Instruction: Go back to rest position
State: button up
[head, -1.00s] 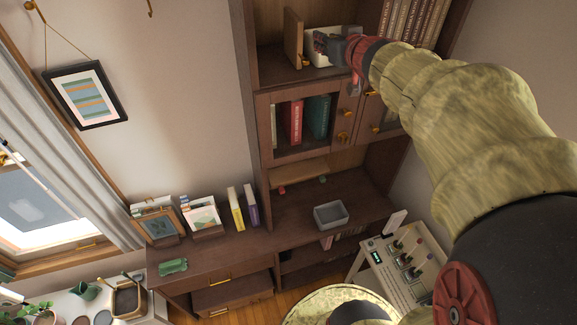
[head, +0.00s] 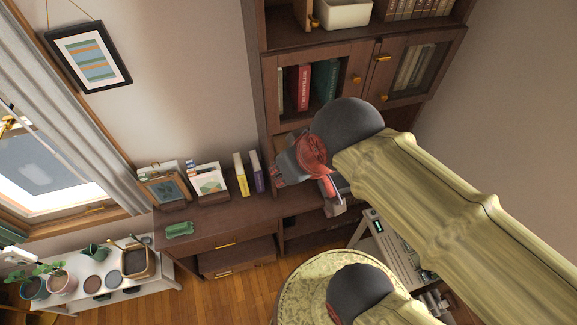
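My gripper (head: 277,171) shows in the head view, in front of the lower part of the dark wooden bookcase (head: 257,80). Its red wrist and grey fingers point to the left, and my patterned yellow arm reaches in from the right. The fingers are small and partly turned away, so I cannot tell whether they are open or shut. No held object can be made out.
A wooden sideboard (head: 200,240) carries a green object (head: 179,230), picture frames and a yellow book (head: 240,175). A white bin (head: 343,13) sits on the upper shelf. A low white table (head: 125,295) with plants stands at the lower left. Wooden floor shows between.

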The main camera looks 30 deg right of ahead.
notch_tip(320, 180, down, 35)
jog(key=b, duration=3.5)
